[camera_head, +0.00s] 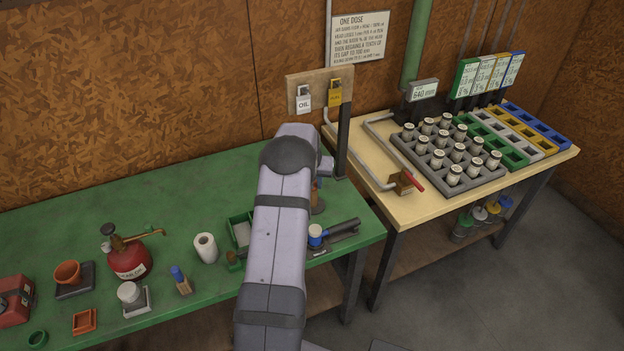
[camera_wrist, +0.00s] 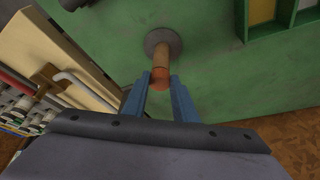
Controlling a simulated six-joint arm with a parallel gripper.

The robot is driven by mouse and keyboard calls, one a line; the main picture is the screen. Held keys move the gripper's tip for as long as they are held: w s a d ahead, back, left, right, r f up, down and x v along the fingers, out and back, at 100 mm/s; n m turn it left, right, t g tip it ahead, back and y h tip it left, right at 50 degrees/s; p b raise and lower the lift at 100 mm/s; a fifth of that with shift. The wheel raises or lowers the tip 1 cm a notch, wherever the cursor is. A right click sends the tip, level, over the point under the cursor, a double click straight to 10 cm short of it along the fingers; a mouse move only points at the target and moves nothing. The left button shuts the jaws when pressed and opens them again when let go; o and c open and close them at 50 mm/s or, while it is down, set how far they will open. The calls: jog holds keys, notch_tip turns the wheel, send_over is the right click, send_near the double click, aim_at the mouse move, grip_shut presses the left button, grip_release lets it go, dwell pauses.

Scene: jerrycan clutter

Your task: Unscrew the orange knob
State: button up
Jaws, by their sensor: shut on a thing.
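The orange knob (camera_wrist: 160,84) shows in the wrist view at the end of a short brown stem (camera_wrist: 161,62). The stem rises from a round dark grey base (camera_wrist: 163,38) on the green bench. My gripper (camera_wrist: 160,78) has its two blue fingers on either side of the knob, shut on it. In the head view my grey arm crosses the bench and hides most of the knob and the gripper. Part of the dark base (camera_head: 318,207) shows just right of the arm, near the bench's right end.
A cream table (camera_head: 440,206) with a grey bottle rack (camera_head: 477,178) is right.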

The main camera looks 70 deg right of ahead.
jog(key=shift+s+n, duration=0.1)
jog(key=shift+n, duration=0.3)
jog(key=shift+s+d+f+n+t+b, duration=0.1)
jog(key=shift+n+t+b, duration=0.3)
jog(key=shift+n, duration=0.5)
jog(key=shift+s+n+t+y+b, duration=0.1)
jog(key=shift+n+t+y+b, duration=0.4)
jog(key=shift+n+b, duration=0.75)
jog(key=shift+n+b, duration=0.3)
jog(key=shift+n, duration=0.15)
jog(key=n, duration=0.1)
jog(key=n+b, duration=0.1)
jog(key=n+t+y, duration=0.1)
jog(key=shift+s+d+b, duration=0.2)
jog(key=shift+d+b, duration=0.05)
jog(key=shift+b, duration=0.15)
jog(key=shift+n+y, duration=0.3)
jog(key=shift+n, duration=0.5)
